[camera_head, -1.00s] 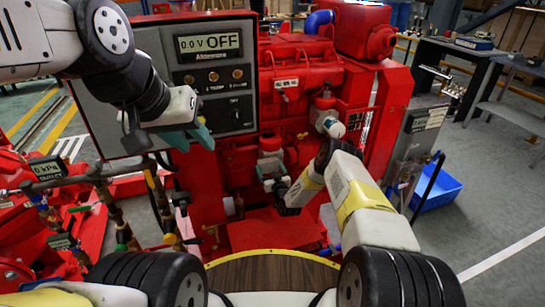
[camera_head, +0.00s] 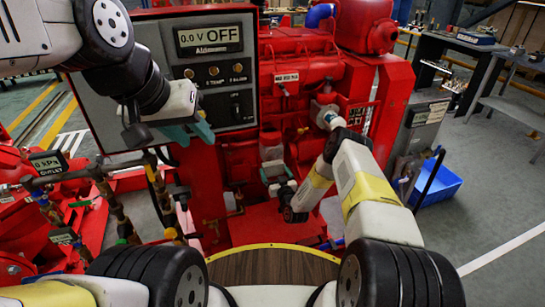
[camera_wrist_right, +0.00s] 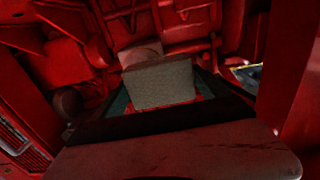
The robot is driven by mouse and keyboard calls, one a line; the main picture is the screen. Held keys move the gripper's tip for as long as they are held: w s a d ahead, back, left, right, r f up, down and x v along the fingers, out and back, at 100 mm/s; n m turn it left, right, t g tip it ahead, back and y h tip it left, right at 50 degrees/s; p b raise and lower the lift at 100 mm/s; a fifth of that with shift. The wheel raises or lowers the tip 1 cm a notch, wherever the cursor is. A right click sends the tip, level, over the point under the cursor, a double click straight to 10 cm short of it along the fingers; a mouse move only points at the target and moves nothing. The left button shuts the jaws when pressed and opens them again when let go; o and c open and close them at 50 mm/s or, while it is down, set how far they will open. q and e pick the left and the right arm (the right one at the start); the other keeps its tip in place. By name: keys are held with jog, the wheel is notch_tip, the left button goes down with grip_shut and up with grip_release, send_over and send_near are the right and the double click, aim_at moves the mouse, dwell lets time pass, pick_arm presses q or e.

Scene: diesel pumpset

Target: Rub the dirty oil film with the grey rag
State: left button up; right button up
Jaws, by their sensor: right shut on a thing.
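The grey rag (camera_wrist_right: 160,84) is a rough grey block between the teal fingers of my right gripper (camera_wrist_right: 163,96) in the right wrist view. In the head view this gripper (camera_head: 275,172) is small, in front of the red engine's lower middle, with the rag (camera_head: 271,153) at its tips. It is shut on the rag. Whether the rag touches the engine cannot be told. My left gripper (camera_head: 188,132) has teal fingers and hangs before the lower part of the grey control panel; its finger gap is unclear. I cannot make out the oil film in either view.
The red engine (camera_head: 300,85) fills the middle, with red walls and parts close around the right gripper. The control panel (camera_head: 212,75) stands at left. Pipes with gauges (camera_head: 45,163) are at lower left. A blue bin (camera_head: 440,188) lies on the floor at right.

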jog(key=shift+v, duration=1.45)
jog(key=shift+r, duration=0.1)
